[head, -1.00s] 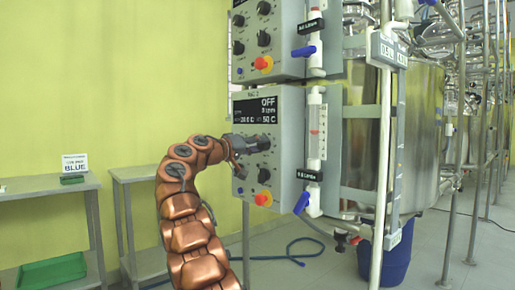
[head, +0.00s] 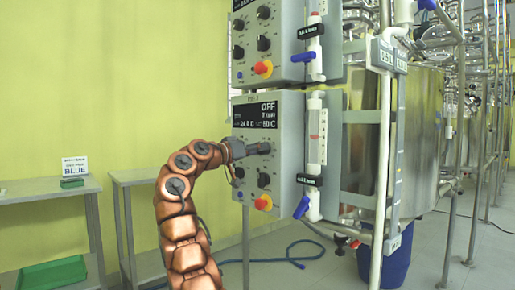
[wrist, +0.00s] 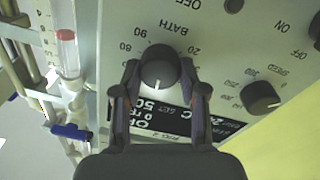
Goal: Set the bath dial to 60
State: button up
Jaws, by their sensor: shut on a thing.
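The bath dial (wrist: 158,64) is a round black knob with a white pointer line. In the wrist view the pointer faces down, toward the display, and the BATH print and scale numbers are upside down. My gripper (wrist: 160,72) has one finger on each side of the dial and is shut on it. In the head view my gripper (head: 256,150) reaches the lower control panel (head: 280,184) from the left and hides most of the dial.
A second knob, marked SPEED (wrist: 260,97), sits beside the bath dial. A red-and-yellow stop button (head: 263,202) is below. A flowmeter tube (head: 314,145) with a blue valve handle (head: 302,206) stands right of the panel.

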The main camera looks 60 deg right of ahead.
jog(key=m+p, duration=0.5)
jog(key=p, duration=0.1)
jog(key=shift+r, duration=0.1)
jog(key=shift+m+p, duration=0.4)
jog(key=shift+m, duration=0.1)
jog(key=o, duration=1.1)
jog(key=shift+o, duration=0.2)
jog(key=shift+a, duration=0.1)
jog(key=v, duration=1.1)
jog(key=shift+w+a, duration=0.3)
jog(key=shift+a, duration=0.05)
jog(key=shift+r, duration=0.1)
